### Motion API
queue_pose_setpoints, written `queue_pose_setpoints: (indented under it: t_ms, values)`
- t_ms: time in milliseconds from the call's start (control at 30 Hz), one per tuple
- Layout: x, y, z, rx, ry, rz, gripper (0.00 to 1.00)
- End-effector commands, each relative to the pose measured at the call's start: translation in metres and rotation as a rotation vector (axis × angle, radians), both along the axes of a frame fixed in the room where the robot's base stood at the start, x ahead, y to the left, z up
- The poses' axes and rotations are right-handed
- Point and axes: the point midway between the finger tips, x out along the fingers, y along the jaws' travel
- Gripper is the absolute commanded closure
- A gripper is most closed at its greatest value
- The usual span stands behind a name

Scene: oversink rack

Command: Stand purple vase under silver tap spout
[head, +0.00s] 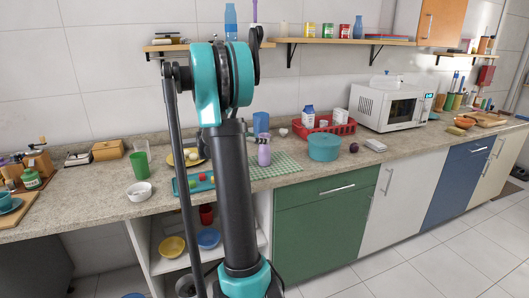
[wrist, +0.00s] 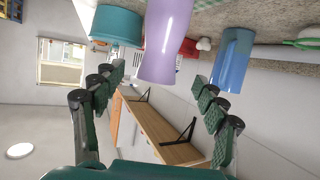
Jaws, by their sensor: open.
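The purple vase (head: 264,153) stands upright on the counter beside the green checked cloth, just right of my arm in the head view. In the wrist view, which is turned upside down, the vase (wrist: 168,38) hangs from the top with its mouth end toward the middle. My gripper (wrist: 160,82) is open and empty. Its fingers show left and right, and the vase appears between and beyond the fingertips; the exact gap cannot be told. The head view does not clearly show my gripper. No silver tap or spout can be made out in either view.
A teal pot (head: 324,147) and a red basket (head: 322,129) stand right of the vase. A blue cup (head: 261,123) is behind it. A teal tray (head: 196,185) and a white bowl (head: 139,191) lie left. A wooden shelf (wrist: 165,130) hangs above the counter.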

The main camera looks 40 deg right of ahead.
Motion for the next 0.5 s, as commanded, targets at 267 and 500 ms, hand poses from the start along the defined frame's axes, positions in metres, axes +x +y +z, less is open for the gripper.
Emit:
queue_pose_setpoints:
  t_ms: [267, 500]
  values:
    - [0.002, -0.036, -0.013, 0.0, -0.001, -0.004, 0.28]
    - [0.004, -0.043, -0.016, 0.0, 0.0, 0.0, 0.28]
